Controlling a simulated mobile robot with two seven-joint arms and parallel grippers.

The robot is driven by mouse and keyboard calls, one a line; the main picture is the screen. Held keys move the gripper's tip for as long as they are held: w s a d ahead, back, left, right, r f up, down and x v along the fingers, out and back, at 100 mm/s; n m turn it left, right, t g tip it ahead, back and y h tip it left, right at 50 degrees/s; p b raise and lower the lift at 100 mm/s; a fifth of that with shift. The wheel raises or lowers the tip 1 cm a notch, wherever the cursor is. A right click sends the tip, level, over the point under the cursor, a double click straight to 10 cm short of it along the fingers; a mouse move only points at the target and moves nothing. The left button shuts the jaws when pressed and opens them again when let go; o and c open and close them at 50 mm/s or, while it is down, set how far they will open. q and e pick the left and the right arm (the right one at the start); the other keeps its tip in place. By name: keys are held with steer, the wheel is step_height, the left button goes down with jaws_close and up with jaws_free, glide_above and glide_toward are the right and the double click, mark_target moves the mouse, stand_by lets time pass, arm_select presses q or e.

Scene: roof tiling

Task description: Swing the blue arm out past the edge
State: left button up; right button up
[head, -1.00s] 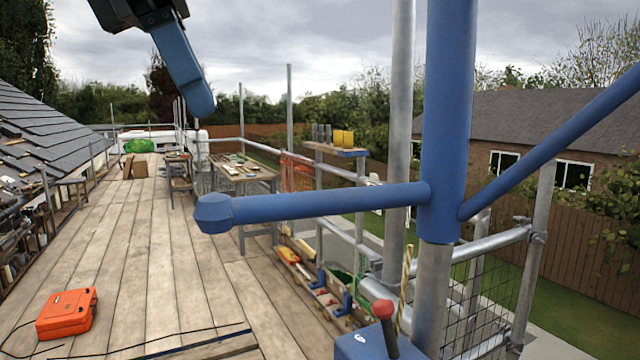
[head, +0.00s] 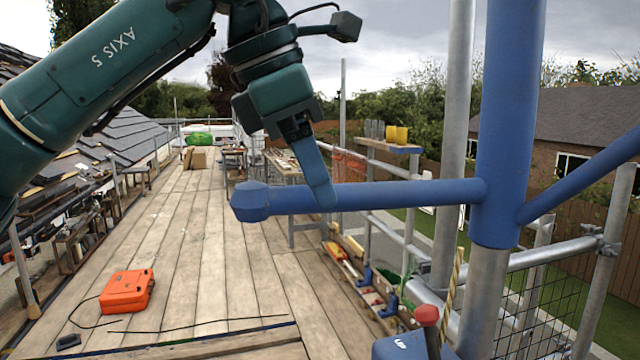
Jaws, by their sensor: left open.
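The blue arm (head: 400,194) is a level tube with a faceted knob (head: 249,202) at its left end, reaching out over the plank deck. It joins a thick upright blue sleeve (head: 507,120) on a grey pole, and a slanting blue brace (head: 585,178) runs up to the right from it. The other finger is hidden, and contact cannot be told. My right gripper is not in view.
An orange case (head: 127,291) and a black cable lie on the deck (head: 215,240). A blue box with a red-knobbed lever (head: 427,316) stands below the post. Scaffold rails, mesh and upright poles (head: 455,130) line the right edge, with lawn beyond.

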arm_select(q)
steer(key=shift+x, duration=0.95)
jaws_close()
